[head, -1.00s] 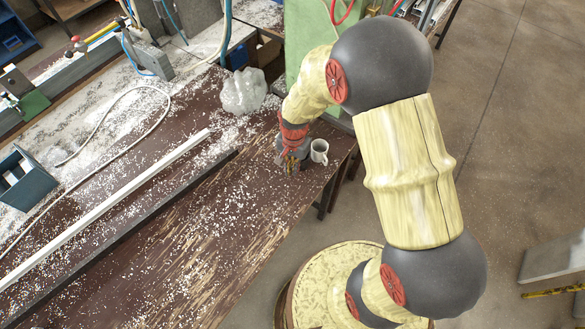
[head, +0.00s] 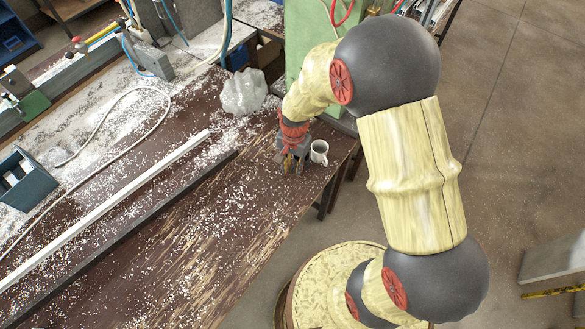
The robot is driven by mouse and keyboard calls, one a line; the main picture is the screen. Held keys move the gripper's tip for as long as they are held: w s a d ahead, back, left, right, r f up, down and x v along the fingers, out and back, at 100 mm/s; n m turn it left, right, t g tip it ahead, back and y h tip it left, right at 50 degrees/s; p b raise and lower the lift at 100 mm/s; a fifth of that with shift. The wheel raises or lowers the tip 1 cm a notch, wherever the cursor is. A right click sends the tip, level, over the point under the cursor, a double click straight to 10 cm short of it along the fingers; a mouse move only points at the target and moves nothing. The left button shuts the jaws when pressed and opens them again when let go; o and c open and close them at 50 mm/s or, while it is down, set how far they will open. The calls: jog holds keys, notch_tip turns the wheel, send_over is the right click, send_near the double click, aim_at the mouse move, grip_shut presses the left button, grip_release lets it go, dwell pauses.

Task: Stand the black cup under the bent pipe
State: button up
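My gripper (head: 292,165) points down at the bench's right end, just left of a white cup (head: 319,152). The cup stands upright near the bench edge, its dark opening facing up. I cannot tell whether the gripper touches it. The fingers are small and partly hidden by the wrist, so I cannot tell whether they are open or shut, or hold anything. I cannot make out a black cup or a bent pipe in this view.
The brown bench (head: 185,255) is strewn with white chips. A long white strip (head: 110,205) and a dark rail cross it. A crumpled translucent lump (head: 243,92) and a green machine body (head: 305,35) stand behind my gripper. A blue-grey box (head: 25,182) sits far left.

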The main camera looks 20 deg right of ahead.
jog(key=s+d+r+n+t+p, duration=0.1)
jog(key=s+r+n, duration=0.1)
jog(key=r, duration=1)
jog(key=s+r+n+t+p, duration=0.1)
jog(key=s+r, duration=0.2)
jog(key=r, duration=1)
jog(key=s+d+r+n+t, duration=0.1)
jog(key=s+r+n+t, duration=0.2)
jog(key=s+r, duration=0.7)
jog(key=s+n, duration=0.2)
jog(key=shift+s+d+n+t, duration=0.3)
jog(key=shift+d+n, duration=0.05)
jog(key=shift+n, duration=0.05)
jog(key=shift+f, duration=0.1)
jog(key=shift+o, duration=0.8)
notch_tip(320, 180, down, 4)
jog(key=b, duration=0.4)
jog(key=shift+f+b, duration=0.15)
jog(key=shift+b, duration=0.25)
jog(key=shift+o, duration=0.7)
jog(key=shift+d, duration=0.1)
jog(key=shift+c, duration=0.5)
